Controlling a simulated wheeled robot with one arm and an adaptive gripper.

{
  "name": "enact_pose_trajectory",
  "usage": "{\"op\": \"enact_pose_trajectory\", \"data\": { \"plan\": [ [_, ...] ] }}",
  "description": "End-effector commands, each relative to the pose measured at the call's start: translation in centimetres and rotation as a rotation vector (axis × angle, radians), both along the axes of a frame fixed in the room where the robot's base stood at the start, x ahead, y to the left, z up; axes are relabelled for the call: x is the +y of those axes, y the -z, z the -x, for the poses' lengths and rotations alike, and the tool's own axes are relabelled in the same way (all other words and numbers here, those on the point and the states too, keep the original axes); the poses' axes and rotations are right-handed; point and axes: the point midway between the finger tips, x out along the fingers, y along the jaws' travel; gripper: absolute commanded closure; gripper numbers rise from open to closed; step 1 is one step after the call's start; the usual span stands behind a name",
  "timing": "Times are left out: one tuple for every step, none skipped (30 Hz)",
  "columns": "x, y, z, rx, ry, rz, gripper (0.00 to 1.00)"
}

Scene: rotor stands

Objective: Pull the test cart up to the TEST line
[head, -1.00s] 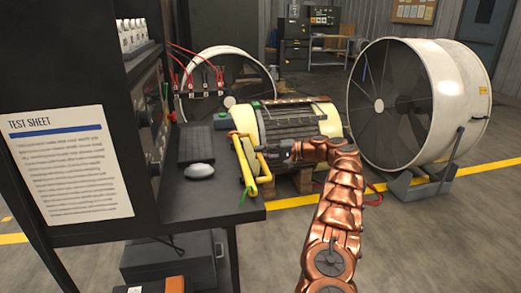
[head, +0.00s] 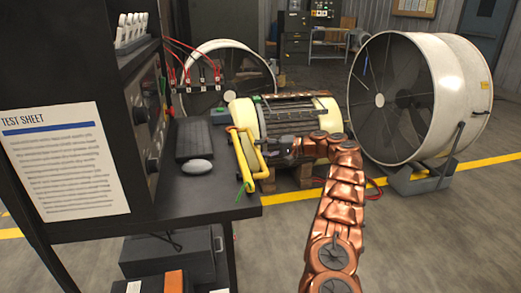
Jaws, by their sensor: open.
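The black test cart (head: 205,208) stands at the left, with a test sheet (head: 65,158) on its side panel. A yellow handle (head: 243,165) is fixed at the right edge of its top. My gripper (head: 266,149) is open, its fingertips at the right side of the handle's upper part. I cannot tell whether they touch it or straddle it. A yellow floor line (head: 292,196) runs behind the cart and my arm; no TEST lettering can be read on it.
A large motor (head: 292,122) on wooden blocks stands just behind the handle. A big white drum fan (head: 455,85) stands at the right, another fan (head: 215,62) behind the cart. The floor at front right is clear.

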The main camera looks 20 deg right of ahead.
Motion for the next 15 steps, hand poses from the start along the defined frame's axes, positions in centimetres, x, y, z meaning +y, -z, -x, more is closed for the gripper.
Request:
{"op": "enact_pose_trajectory", "data": {
  "plan": [
    [0.1, -0.1, 0.0, -0.001, -0.001, 0.0, 0.55],
    [0.1, -0.1, 0.0, -0.002, -0.001, 0.0, 0.55],
    [0.1, -0.1, 0.0, -0.002, -0.001, 0.0, 0.55],
    [0.2, -0.2, 0.0, -0.002, -0.001, 0.0, 0.55],
    [0.1, -0.2, 0.0, -0.002, -0.002, -0.001, 0.55],
    [0.1, -0.2, 0.0, -0.003, -0.002, 0.0, 0.55],
    [0.0, -0.2, 0.1, -0.003, -0.002, 0.0, 0.55],
    [-0.1, -0.3, 0.1, -0.003, -0.002, 0.0, 0.55],
    [-0.4, -0.3, 0.3, -0.004, -0.001, 0.0, 0.55],
    [-0.7, -0.4, 0.4, -0.004, 0.0, 0.0, 0.55],
    [-1.0, -0.5, 0.6, -0.004, 0.0, 0.0, 0.55],
    [-1.5, -0.6, 0.9, -0.004, 0.001, 0.0, 0.55],
    [-1.9, -0.6, 1.2, -0.004, 0.001, 0.0, 0.55],
    [-2.4, -0.7, 1.4, -0.003, 0.001, 0.001, 0.55],
    [-3.1, -0.9, 1.9, -0.004, 0.0, 0.001, 0.55]
  ]
}}
